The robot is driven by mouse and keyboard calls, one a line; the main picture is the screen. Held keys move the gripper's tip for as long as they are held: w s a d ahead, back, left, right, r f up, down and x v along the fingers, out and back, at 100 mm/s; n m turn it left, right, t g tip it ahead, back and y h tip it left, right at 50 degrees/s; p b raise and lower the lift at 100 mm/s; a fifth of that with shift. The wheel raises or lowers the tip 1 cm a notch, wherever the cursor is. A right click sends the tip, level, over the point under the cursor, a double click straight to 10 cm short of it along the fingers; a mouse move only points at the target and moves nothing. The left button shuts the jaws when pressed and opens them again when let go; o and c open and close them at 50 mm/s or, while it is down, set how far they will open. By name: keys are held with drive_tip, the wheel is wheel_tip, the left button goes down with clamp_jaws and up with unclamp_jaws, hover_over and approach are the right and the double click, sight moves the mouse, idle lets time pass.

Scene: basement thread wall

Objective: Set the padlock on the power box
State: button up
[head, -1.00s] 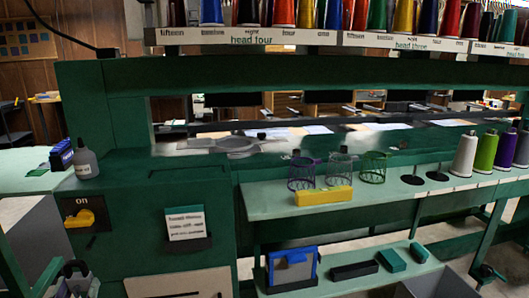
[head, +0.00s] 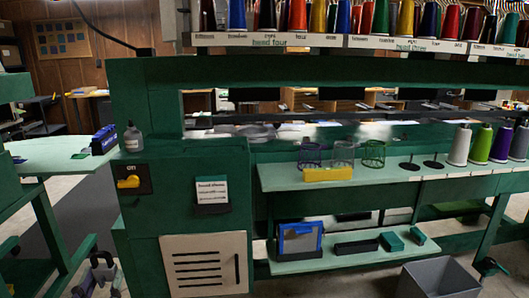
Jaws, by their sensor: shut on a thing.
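No other padlock shows in view.
A vented white panel (head: 205,265) and a card holder (head: 212,193) are on the cabinet, and a grey bottle (head: 133,138) stands on it. A pale-topped table (head: 65,155) is at left, a grey bin (head: 440,278) at right. Dark floor lies between table and cabinet.

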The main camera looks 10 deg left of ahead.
drive_tip(key=shift+s, duration=0.25)
drive_tip(key=w+d+f+m+h, duration=0.25)
drive_tip(key=w+d+f, duration=0.4)
drive_tip(key=f, duration=0.35)
drive_tip(key=w+d+f+m+h, duration=0.1)
drive_tip(key=w+d+f+h, duration=0.35)
drive_tip(key=d+f, duration=0.4)
drive_tip(key=w+d+f+m+h, duration=0.1)
drive_tip(key=w+d+f+h, duration=0.1)
drive_tip(key=d+f, duration=0.7)
drive_tip(key=w+d+f+m+h, duration=0.2)
drive_tip(key=d+f, duration=0.2)
drive_tip(key=d, duration=0.8)
drive_tip(key=s+f+n+y, duration=0.2)
drive_tip(key=s+f+y, duration=0.1)
drive_tip(key=f, duration=0.4)
drive_tip(key=s+d+f+n+y, duration=0.1)
drive_tip(key=s+f+n+y, duration=0.1)
drive_tip(key=f, duration=0.6)
drive_tip(key=shift+s+t+y, duration=0.3)
drive_tip(key=shift+s+y, duration=0.3)
drive_tip(key=shift+s, duration=0.15)
